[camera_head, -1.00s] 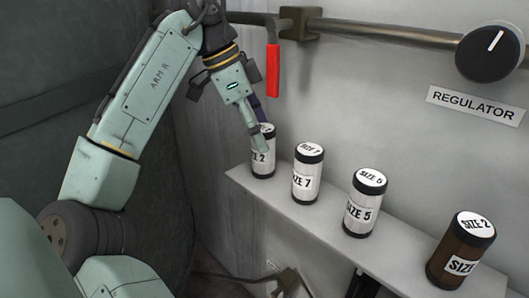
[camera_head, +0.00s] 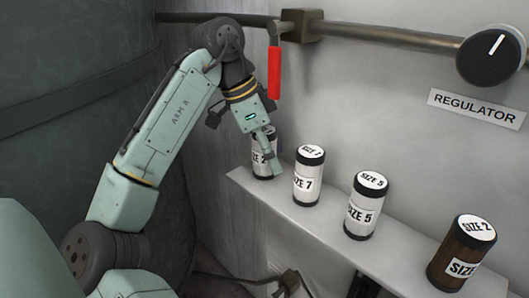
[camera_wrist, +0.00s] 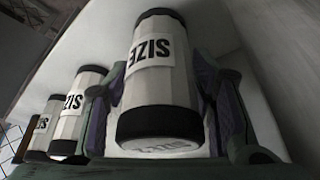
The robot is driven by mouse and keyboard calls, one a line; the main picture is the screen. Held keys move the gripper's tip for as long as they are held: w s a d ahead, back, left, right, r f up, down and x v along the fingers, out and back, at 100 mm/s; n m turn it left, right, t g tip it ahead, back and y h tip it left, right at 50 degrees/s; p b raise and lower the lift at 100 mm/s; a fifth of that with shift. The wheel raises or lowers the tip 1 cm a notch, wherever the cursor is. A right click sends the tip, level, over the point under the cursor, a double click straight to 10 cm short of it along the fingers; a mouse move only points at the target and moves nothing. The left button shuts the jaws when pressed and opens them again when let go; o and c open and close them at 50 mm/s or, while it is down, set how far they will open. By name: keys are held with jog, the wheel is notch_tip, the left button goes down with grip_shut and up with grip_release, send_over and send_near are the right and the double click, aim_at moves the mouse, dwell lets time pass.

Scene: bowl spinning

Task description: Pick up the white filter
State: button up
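Three white filters with black ends and size labels stand upright on a ledge. The leftmost white filter, SIZE 2 (camera_head: 259,158), is partly hidden by my gripper (camera_head: 269,152). The white SIZE 7 filter (camera_head: 308,185) and white SIZE 5 filter (camera_head: 362,215) stand to its right. In the wrist view, one filter (camera_wrist: 158,85) lies between the spread fingers of my gripper (camera_wrist: 160,110), one finger on each side. The fingers look open around it; I cannot tell whether either touches it.
A brown SIZE 2 filter (camera_head: 460,258) stands at the right of the grey ledge (camera_head: 410,262). Behind are a wall pipe (camera_head: 395,36) with a red handle (camera_head: 275,74) close to my wrist, and a black regulator knob (camera_head: 490,54).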

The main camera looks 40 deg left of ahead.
jog(key=c, duration=0.9)
